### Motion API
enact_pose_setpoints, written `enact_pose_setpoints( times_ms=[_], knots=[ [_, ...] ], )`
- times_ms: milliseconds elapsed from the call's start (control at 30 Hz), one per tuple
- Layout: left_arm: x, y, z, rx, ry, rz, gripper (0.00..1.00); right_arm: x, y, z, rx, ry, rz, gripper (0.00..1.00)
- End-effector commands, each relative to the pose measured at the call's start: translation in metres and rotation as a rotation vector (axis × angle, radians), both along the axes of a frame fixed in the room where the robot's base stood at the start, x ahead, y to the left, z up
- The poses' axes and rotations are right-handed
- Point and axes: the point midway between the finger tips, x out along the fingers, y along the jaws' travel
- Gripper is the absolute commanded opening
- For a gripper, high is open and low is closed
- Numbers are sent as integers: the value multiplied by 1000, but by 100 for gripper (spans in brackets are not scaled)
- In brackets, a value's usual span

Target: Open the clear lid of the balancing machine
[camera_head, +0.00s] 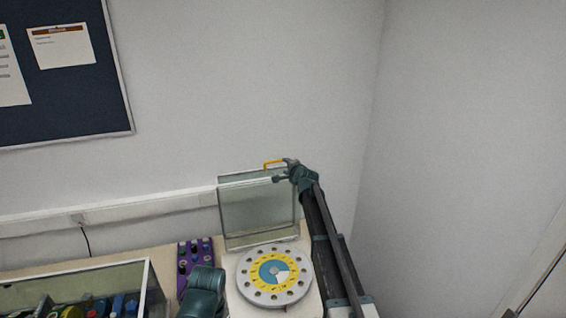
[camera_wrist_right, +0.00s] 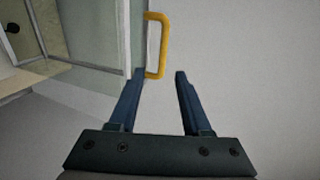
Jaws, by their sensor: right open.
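The clear lid (camera_head: 257,211) of the balancing machine stands upright at the back of the machine, raised off the round disc (camera_head: 274,275). The disc is grey with a yellow ring and a blue centre, and lies uncovered. A yellow handle (camera_head: 274,163) sits at the lid's top edge. My right gripper (camera_head: 277,174) is at the lid's top, close to the handle. In the right wrist view, the gripper (camera_wrist_right: 160,74) is open and empty, and the handle (camera_wrist_right: 162,45) is just beyond its fingertips.
A purple box with dark knobs (camera_head: 194,258) stands left of the machine. A clear-walled case (camera_head: 150,290) with coloured items is at the lower left. The wall (camera_head: 250,80) is close behind the lid, and another wall stands to the right.

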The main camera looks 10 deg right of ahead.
Motion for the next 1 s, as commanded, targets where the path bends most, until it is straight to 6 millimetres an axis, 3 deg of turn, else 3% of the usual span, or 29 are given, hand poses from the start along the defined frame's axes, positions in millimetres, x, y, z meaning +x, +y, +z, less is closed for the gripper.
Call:
enact_pose_setpoints(
  times_ms=[33, 200, 667, 767, 833, 1000],
  knots=[
    [0, 0, 8, 0, 0, 2, 50, -17, 0, 8, 0, 0, -1, 48],
    [0, 0, 16, 0, 0, 9, 50, -41, -1, 16, -1, 0, 0, 48],
    [0, 0, 12, 0, 0, 11, 50, -49, 4, 10, -11, 10, 12, 48],
    [0, 0, -1, -1, -1, 9, 50, -64, 28, -12, -63, 52, 70, 48],
    [0, 0, -16, -1, 0, 7, 50, -83, 55, -39, -131, 104, 144, 48],
    [0, 0, -56, 0, -1, 1, 50, -151, 129, -116, -352, 264, 390, 48]
  ],
)
